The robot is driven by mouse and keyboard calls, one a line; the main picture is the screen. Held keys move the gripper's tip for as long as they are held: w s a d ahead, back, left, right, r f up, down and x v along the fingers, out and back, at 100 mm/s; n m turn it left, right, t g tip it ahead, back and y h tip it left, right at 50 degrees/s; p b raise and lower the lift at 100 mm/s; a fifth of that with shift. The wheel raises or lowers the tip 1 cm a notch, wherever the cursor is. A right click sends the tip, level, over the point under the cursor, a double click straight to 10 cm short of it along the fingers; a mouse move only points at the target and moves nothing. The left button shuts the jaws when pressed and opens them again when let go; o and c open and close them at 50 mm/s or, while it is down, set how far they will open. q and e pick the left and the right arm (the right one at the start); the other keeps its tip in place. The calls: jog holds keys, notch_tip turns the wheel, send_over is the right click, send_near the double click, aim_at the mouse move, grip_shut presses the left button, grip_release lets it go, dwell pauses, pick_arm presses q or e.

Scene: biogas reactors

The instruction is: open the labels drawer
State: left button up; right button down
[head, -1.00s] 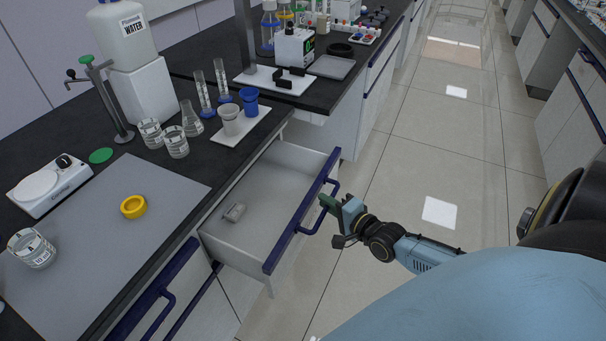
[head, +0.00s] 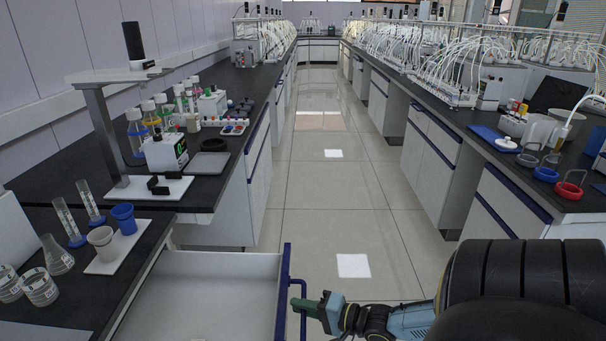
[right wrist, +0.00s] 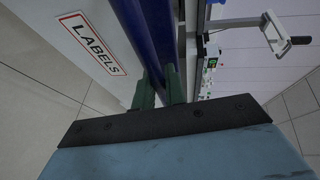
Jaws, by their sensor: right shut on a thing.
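The labels drawer (head: 205,300) stands open in the head view, pulled out from the left bench; its white interior shows and its near part is cut off by the frame. Its front has a dark blue edge and a blue bar handle (head: 303,317). My right gripper (head: 298,303) is at this handle. In the right wrist view, the "LABELS" sign (right wrist: 92,43) is on the white drawer front, and the green fingers of my right gripper (right wrist: 160,84) are shut on the blue handle (right wrist: 178,40). My left gripper is not in view.
The left bench holds a blue cup (head: 124,218), a grey cup (head: 101,241), glassware (head: 57,256) and a stand (head: 105,130). The aisle floor (head: 330,200) is clear. The right bench (head: 530,190) carries rings and tubing.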

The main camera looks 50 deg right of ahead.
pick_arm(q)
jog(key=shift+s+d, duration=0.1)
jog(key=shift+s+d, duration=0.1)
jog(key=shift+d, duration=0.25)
pick_arm(e)
jog(key=c, duration=1.5)
grip_release()
jog(key=shift+o, duration=0.2)
